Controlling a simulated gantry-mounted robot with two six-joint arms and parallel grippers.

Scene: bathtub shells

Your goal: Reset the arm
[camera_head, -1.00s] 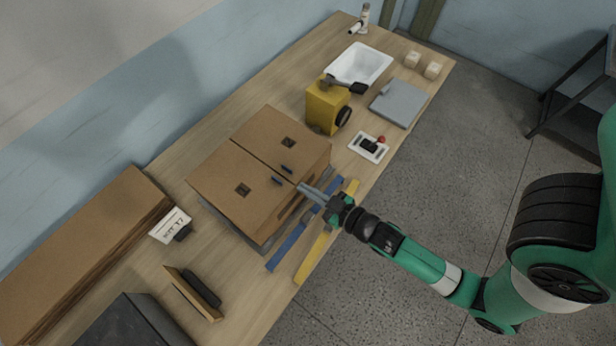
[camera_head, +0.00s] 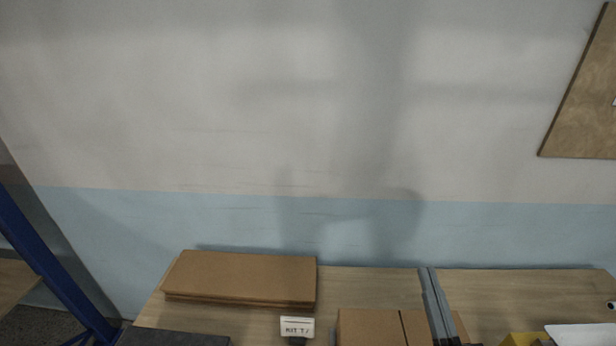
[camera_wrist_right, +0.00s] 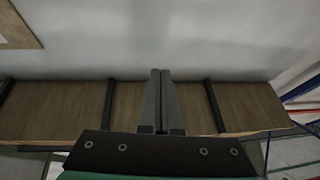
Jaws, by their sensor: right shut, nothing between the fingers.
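My right gripper (camera_head: 428,270) rises from the bottom edge of the head view, its two long grey fingers together and pointing up. It is in front of the brown cardboard box (camera_head: 370,328) and the wooden table (camera_head: 380,284), and nothing shows between its fingers. In the right wrist view the same gripper (camera_wrist_right: 160,72) is shut and empty, with the fingertips reaching in front of the pale wall. My left gripper is not in either view.
A flat stack of brown cardboard (camera_head: 242,276) and a white label card (camera_head: 297,326) are on the table. Part of a yellow object (camera_head: 522,339) and a white basin (camera_head: 583,335) show at lower right. The wall (camera_head: 300,110) fills most of the view, with a wooden board (camera_head: 585,100) at right.

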